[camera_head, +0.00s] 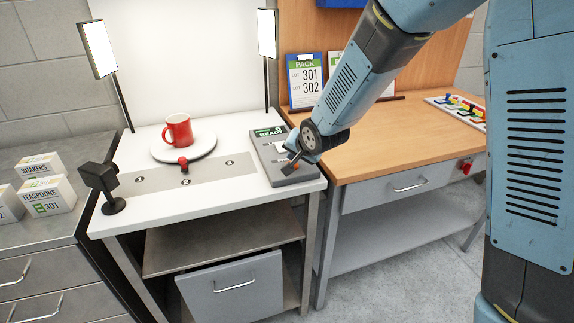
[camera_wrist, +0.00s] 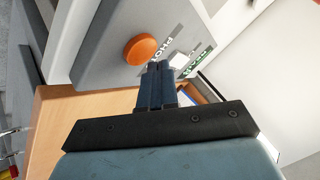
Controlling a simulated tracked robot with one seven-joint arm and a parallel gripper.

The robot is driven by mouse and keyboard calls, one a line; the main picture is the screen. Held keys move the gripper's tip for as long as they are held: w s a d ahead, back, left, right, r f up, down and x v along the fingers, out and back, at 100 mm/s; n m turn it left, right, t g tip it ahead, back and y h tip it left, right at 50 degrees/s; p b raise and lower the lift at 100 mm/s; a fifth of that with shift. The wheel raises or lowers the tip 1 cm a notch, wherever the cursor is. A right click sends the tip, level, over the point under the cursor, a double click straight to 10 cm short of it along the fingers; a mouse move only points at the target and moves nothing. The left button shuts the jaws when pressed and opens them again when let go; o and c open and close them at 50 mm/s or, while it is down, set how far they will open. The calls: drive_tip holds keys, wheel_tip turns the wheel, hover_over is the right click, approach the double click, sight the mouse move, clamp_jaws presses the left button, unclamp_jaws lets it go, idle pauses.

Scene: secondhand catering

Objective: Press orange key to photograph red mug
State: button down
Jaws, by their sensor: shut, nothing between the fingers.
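The red mug (camera_head: 178,130) stands upright on a round white turntable (camera_head: 205,148) in the head view. Right of it, a grey control box (camera_head: 262,152) has a display with the word READY. The round orange key (camera_wrist: 141,50) shows in the wrist view on the box's grey face, beside lettering that is partly covered. My gripper (camera_wrist: 158,66) is shut and empty. Its fingertips show just beside the orange key in the wrist view, over the lettering; I cannot tell their height above the face. In the head view my wrist hides part of the box.
Two lamps (camera_head: 98,48) (camera_head: 267,34) flank a white backdrop. A black camera (camera_head: 101,176) on a stand is at the white table's front left. White boxes (camera_head: 46,196) lie on the left counter. A wooden-topped bench (camera_head: 400,140) adjoins on the right, with clipboards (camera_head: 306,80).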

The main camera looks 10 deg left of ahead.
drive_tip(key=shift+f, duration=0.75)
idle(1.6)
drive_tip(key=shift+r, duration=0.85)
drive_tip(key=shift+r, duration=2.5)
